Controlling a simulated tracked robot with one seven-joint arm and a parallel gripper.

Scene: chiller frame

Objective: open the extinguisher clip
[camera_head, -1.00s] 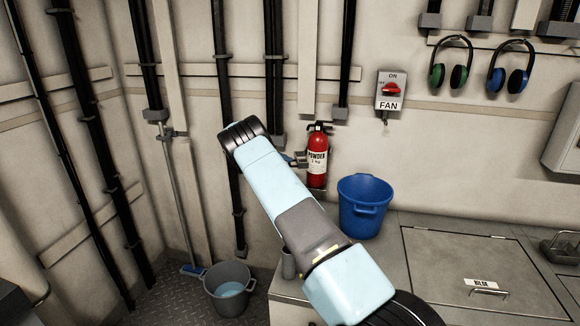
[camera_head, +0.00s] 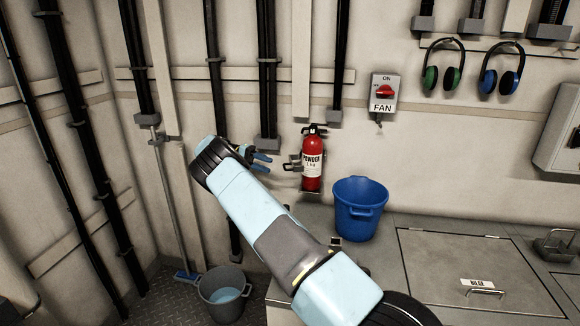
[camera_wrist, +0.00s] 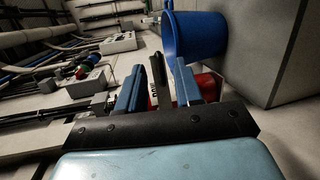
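The red powder extinguisher (camera_head: 312,170) hangs upright on the wall in the head view, left of the fan switch and above the bench. Its dark clip (camera_head: 291,163) sticks out from its left side; whether it is unlatched I cannot tell. My gripper (camera_head: 262,162) is left of the clip, with its blue fingers apart, pointing right toward it and with a visible gap between. In the wrist view the gripper (camera_wrist: 166,88) is also open. Part of the red extinguisher (camera_wrist: 207,87) shows there behind the right finger, largely hidden.
A blue bucket (camera_head: 360,208) stands on the bench just right of the extinguisher. A grey bucket (camera_head: 224,292) stands on the floor. The fan switch (camera_head: 384,93) and ear defenders (camera_head: 442,66) hang to the right. Vertical pipes (camera_head: 218,75) run along the wall on the left.

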